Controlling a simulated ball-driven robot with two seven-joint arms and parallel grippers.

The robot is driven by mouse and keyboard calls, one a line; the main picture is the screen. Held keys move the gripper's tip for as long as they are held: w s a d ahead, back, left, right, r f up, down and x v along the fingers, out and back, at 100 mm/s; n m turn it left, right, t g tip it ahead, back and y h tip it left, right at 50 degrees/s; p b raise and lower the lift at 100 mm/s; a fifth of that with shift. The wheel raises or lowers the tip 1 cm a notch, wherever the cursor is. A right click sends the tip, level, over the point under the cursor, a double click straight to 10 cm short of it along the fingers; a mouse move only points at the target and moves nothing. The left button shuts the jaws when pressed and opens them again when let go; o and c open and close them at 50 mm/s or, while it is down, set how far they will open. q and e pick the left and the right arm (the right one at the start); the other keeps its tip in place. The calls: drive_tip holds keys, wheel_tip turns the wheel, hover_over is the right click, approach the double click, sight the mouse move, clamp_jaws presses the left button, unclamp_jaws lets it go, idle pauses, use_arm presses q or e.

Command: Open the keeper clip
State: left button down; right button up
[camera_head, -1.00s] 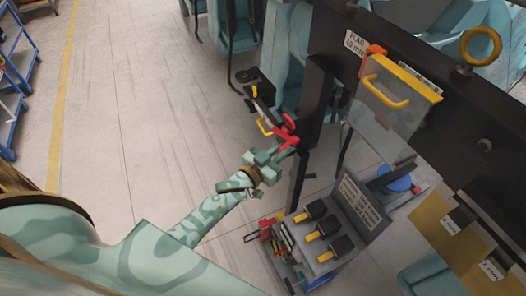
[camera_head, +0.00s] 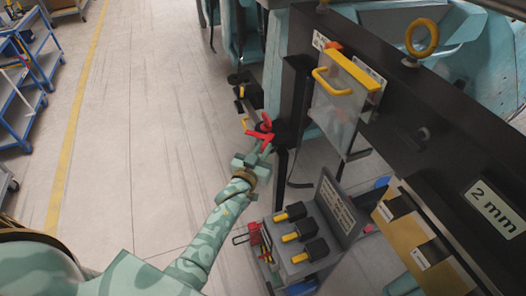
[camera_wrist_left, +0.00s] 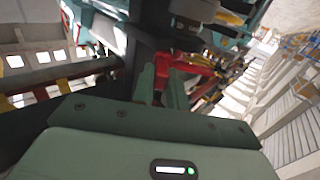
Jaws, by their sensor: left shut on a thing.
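The red keeper clip (camera_head: 266,122) sits beside the dark upright post in the head view. My left gripper (camera_head: 259,147) reaches up to it from below, its fingers at the clip's lower red part. In the left wrist view the red clip (camera_wrist_left: 196,66) lies just beyond my two pale green fingers (camera_wrist_left: 163,84). The left gripper is shut on the red part; the exact contact is partly hidden by the fingers. My right gripper is in neither view.
A clear panel with a yellow handle (camera_head: 332,82) hangs on the black beam (camera_head: 455,125) at right. A grey box with yellow-and-black tools (camera_head: 298,236) stands below the clip. A blue cart (camera_head: 22,95) is far left. Open floor lies between.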

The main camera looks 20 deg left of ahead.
use_arm(q)
drive_tip(key=c, duration=1.4)
unclamp_jaws()
drive_tip(key=s, duration=1.6)
drive_tip(key=shift+s, duration=0.15)
drive_tip(key=shift+d, duration=0.1)
